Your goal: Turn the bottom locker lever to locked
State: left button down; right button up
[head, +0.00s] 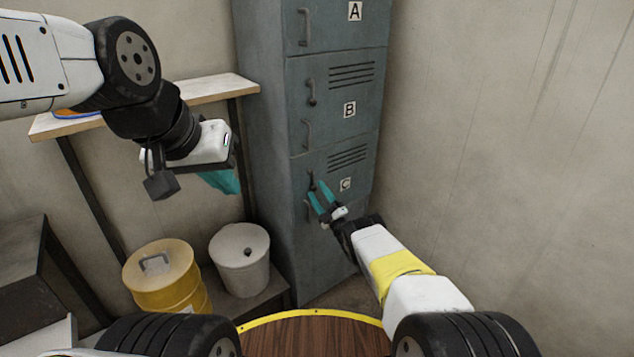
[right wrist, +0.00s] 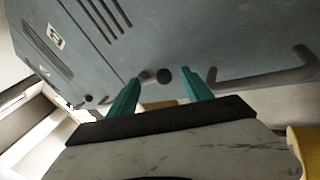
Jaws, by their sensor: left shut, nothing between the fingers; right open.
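The grey locker (head: 270,120) has doors marked A, B and C. The bottom door C (head: 345,200) carries a small dark lever (head: 311,182) at its left edge, partly hidden by my right gripper. My right gripper (head: 318,190) is open in front of this lever. In the right wrist view, the lever's dark round pivot (right wrist: 165,76) shows between the two teal fingertips. I cannot tell whether a finger touches it. My left gripper (head: 222,181) is shut and empty, away from the locker at the left.
A curved door handle (right wrist: 275,77) lies beside the fingers in the right wrist view. A wooden shelf (head: 210,88) stands left of the locker. A yellow drum (head: 165,290) and a white bin (head: 240,270) stand below it. The right wall is bare.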

jog(key=v, duration=0.6)
jog(key=shift+d, duration=0.3)
jog(key=shift+s, duration=0.15)
